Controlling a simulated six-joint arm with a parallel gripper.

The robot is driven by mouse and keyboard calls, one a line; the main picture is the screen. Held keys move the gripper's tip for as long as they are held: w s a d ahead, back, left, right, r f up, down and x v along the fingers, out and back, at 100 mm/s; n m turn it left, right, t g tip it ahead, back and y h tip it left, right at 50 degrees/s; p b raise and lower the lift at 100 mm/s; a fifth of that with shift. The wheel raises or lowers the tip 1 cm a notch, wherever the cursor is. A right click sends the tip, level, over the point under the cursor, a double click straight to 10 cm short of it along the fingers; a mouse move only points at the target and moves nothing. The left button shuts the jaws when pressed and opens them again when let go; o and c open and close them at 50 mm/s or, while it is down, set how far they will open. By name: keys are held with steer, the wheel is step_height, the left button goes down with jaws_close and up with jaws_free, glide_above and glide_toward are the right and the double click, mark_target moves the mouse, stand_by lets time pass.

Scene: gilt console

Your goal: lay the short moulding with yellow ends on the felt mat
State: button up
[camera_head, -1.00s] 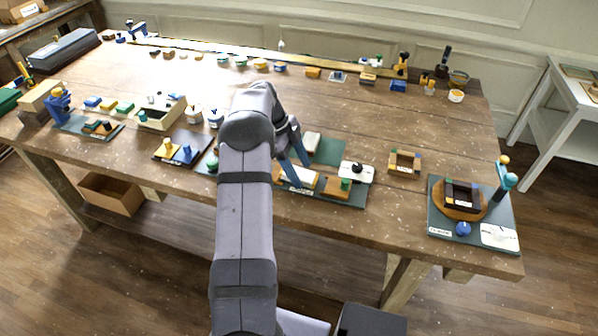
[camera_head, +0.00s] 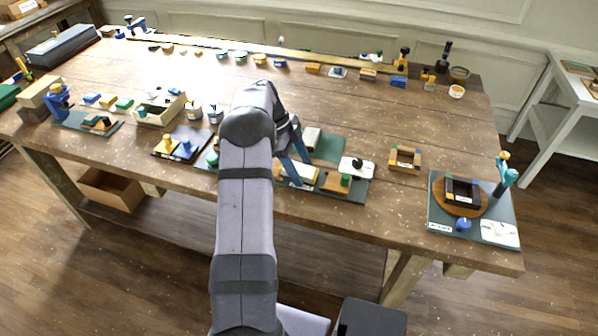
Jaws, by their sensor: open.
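My gripper (camera_head: 296,168) is open, with blue fingers pointing down over the front middle of the bench. A pale short bar with a yellowish edge (camera_head: 303,173) lies on a dark board just by the fingertips, partly hidden by them. I cannot tell whether it is the moulding with yellow ends, or whether the fingers touch it. A plain green mat (camera_head: 329,147), probably the felt mat, lies just behind and right of the gripper. A pale block (camera_head: 312,139) is on its left part. My arm hides the bench to the left of the gripper.
A board with a green-knobbed wooden block (camera_head: 337,183) and a white block with a black knob (camera_head: 357,167) are close on the right. A small wooden frame (camera_head: 405,158) stands farther right. A turntable board (camera_head: 471,230) is at the right corner. Bare bench lies behind the mat.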

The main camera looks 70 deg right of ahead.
mark_target(300, 169)
stand_by(0.3)
steer(key=c, duration=1.3)
steer(key=shift+o, duration=0.2)
steer(key=shift+r, duration=0.15)
steer(key=shift+r+p, duration=0.25)
steer(key=shift+p, duration=0.2)
steer(key=shift+d+r+b, duration=0.1)
steer(key=shift+r+b, duration=0.15)
steer(key=shift+b, duration=0.25)
step_height(300, 169, up, 9)
steer(key=b, duration=0.2)
steer(key=shift+r+b, duration=0.15)
steer(key=shift+b, duration=0.15)
